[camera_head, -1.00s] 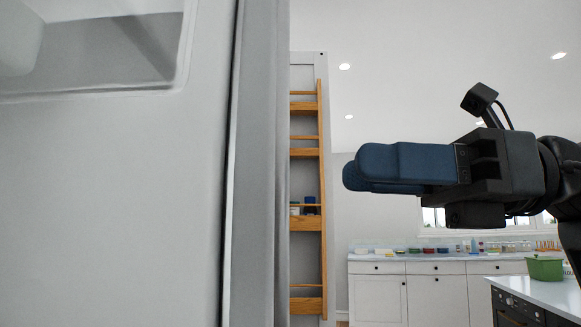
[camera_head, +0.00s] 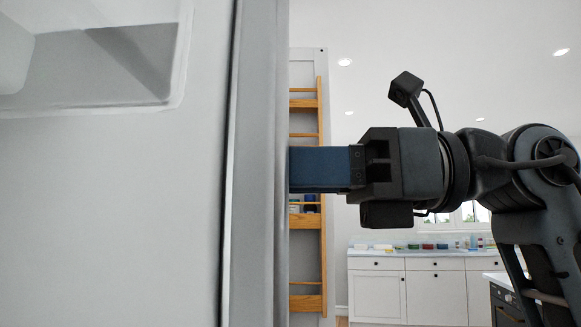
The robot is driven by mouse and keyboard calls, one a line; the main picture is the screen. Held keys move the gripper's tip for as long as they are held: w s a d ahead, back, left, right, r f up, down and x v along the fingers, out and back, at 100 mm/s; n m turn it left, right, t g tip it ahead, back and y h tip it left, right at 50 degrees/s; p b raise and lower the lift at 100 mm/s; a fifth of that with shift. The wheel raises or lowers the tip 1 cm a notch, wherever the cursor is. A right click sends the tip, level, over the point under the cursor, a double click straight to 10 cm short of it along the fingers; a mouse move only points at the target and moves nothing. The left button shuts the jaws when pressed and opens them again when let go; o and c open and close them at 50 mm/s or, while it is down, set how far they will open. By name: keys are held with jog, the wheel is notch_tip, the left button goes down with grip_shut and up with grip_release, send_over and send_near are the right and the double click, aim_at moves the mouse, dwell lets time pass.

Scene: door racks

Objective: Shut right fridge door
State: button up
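A large pale grey fridge door (camera_head: 110,220) fills the left of the head view, with a recessed dispenser at its top left. Its edge (camera_head: 262,230) runs upright near the picture's middle. My gripper (camera_head: 292,170) points left, with its blue fingers side-on and their tips at the right side of that edge. The tips may touch it or be partly hidden behind it; I cannot tell which. The near finger covers the other, so the gap between them does not show. The rest of the fridge is out of view.
A white door with wooden racks (camera_head: 308,222) holding jars stands behind my gripper. White cabinets (camera_head: 378,292) with a counter of small items are at the back right. Open space lies between my arm and the cabinets.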

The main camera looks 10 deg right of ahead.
grip_shut()
dwell(0.6)
